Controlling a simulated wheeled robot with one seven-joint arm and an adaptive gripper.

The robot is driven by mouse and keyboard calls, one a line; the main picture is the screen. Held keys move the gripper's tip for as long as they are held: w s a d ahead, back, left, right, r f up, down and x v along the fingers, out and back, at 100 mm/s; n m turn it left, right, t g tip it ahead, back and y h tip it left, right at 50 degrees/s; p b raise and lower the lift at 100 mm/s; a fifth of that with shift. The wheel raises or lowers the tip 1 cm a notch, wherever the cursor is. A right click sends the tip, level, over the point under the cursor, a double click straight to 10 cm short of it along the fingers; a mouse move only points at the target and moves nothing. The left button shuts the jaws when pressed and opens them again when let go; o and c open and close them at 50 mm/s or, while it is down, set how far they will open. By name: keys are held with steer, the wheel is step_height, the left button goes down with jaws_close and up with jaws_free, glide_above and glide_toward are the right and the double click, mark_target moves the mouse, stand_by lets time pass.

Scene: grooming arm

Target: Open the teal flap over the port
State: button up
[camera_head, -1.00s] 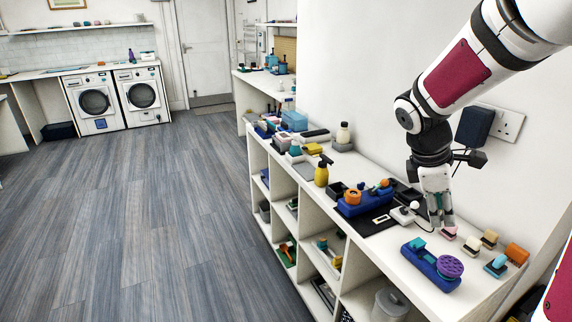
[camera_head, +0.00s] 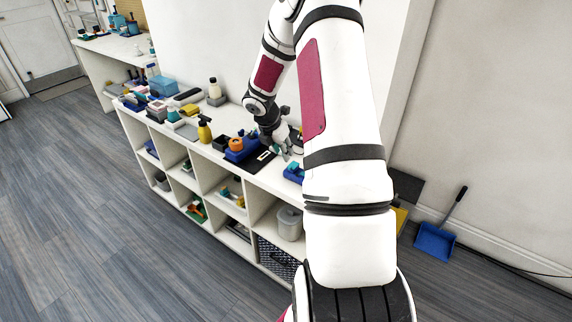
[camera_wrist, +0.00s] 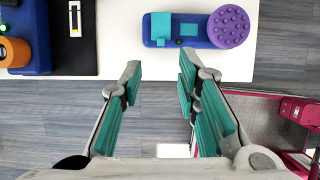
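A blue unit (camera_wrist: 215,43) lies near the shelf top's front edge in the wrist view. It has an upright teal block (camera_wrist: 161,25), a small flat teal piece (camera_wrist: 188,29) and a purple dimpled disc (camera_wrist: 228,26). I cannot tell which teal piece is the flap, and no port is visible. My gripper (camera_wrist: 158,80) is open and empty, its teal-padded fingers pointing at the unit from the front-edge side. In the head view my arm hides most of the blue unit (camera_head: 292,172), and my gripper (camera_head: 284,153) is beside it.
A black mat (camera_wrist: 82,60) with a white card lies left of the unit. Another blue unit (camera_wrist: 36,40) bears an orange ring (camera_wrist: 14,52). Bottles and boxes line the shelf top further left. Open cubbies lie below. A blue dustpan (camera_head: 436,240) leans at the wall.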

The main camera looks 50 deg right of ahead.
mark_target(289, 167)
steer(key=x, duration=0.9)
steer(key=shift+s, duration=0.1)
jaws_close()
